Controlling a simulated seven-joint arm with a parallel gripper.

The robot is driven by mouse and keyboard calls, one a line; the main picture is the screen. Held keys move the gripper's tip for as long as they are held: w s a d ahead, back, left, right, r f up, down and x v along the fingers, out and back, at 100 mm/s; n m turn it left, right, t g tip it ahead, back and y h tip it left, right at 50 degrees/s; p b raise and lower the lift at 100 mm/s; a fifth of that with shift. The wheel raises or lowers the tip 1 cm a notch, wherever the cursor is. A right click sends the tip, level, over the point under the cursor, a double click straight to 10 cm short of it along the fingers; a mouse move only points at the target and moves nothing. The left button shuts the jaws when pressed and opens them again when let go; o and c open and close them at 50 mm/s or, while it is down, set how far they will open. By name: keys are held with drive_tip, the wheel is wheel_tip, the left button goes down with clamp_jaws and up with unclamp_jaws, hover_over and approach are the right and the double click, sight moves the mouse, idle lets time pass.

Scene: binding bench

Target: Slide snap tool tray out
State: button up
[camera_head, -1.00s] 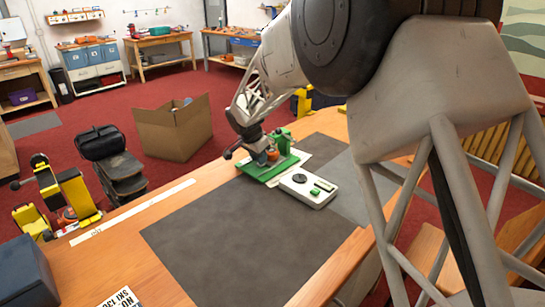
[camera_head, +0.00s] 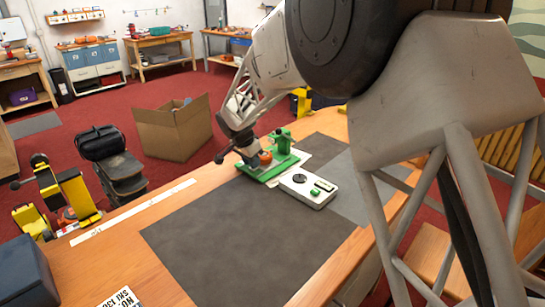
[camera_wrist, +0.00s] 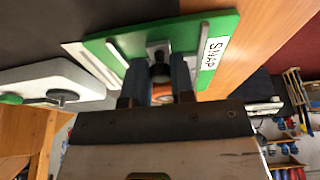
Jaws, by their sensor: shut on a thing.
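The snap tool tray is a flat green board (camera_head: 268,175) on the far part of the bench. In the wrist view the green board (camera_wrist: 225,32) carries a white label (camera_wrist: 215,50) reading SNAP and two light rails. My gripper (camera_wrist: 160,75) is over the board, its two bluish fingers closed around a dark knob (camera_wrist: 160,68) on a grey bracket. In the head view my gripper (camera_head: 249,157) is beside an orange part (camera_head: 265,157) on the board. The exact finger contact is partly hidden.
A white box with a dial (camera_head: 310,190) stands close to the board's near-right side. A green upright part (camera_head: 281,141) rises from the board's far end. A dark mat (camera_head: 250,235) covers a clear area in front. A yellow-black device (camera_head: 72,195) stands at left.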

drive_tip(key=shift+s+a, duration=0.85)
drive_tip(key=o, duration=0.4)
drive_tip(key=shift+r, duration=3)
drive_tip(key=shift+r, duration=0.1)
drive_tip(key=shift+r, duration=1.9)
